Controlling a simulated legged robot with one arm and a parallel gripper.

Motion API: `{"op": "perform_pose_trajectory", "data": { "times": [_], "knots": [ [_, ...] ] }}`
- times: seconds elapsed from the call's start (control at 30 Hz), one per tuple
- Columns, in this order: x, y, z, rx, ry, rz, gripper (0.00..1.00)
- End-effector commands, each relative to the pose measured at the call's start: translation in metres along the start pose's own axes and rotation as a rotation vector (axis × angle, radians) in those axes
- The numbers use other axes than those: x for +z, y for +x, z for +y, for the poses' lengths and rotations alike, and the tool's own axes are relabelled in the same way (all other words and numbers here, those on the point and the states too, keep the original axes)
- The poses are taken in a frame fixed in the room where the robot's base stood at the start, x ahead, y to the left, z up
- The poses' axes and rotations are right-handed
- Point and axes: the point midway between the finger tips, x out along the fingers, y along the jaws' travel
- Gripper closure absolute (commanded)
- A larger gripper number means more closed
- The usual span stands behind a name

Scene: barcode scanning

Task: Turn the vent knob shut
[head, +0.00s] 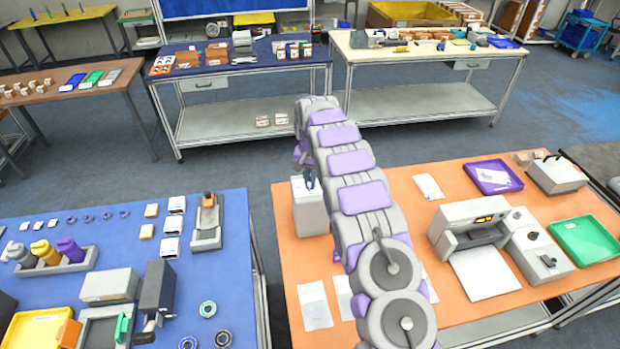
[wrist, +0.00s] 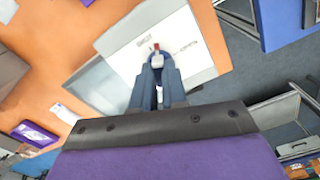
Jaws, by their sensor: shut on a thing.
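The vent knob (wrist: 155,47) shows only as a small red-and-white tip between my fingertips in the wrist view. It is on the pale top face of a grey box (wrist: 184,30), with small dark lettering on either side that is too small to read surely. My gripper (wrist: 156,60) points down at this face, its blue fingers closed around the knob. In the head view the box (head: 310,214) stands at the left edge of the orange table, and my gripper (head: 309,181) is at its top. The knob is hidden there, and its angle is hard to tell.
The orange table (head: 427,203) also holds a grey machine (head: 470,222), a purple tray (head: 493,177) and a green tray (head: 586,241), all right of my arm. White sheets (head: 314,305) lie at the front. A floor gap separates the blue table (head: 225,268) at left.

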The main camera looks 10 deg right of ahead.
Motion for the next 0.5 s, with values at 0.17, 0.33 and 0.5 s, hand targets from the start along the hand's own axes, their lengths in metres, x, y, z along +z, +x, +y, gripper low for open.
{"op": "perform_pose_trajectory", "data": {
  "times": [0.17,0.33,0.5],
  "knots": [
    [-0.0024,-0.0022,-0.0012,-0.004,-0.146,0.010,1.00],
    [-0.0027,-0.0026,-0.0011,-0.003,-0.257,0.011,1.00],
    [-0.0028,-0.0030,-0.0012,-0.003,-0.335,0.012,1.00]
  ]
}}
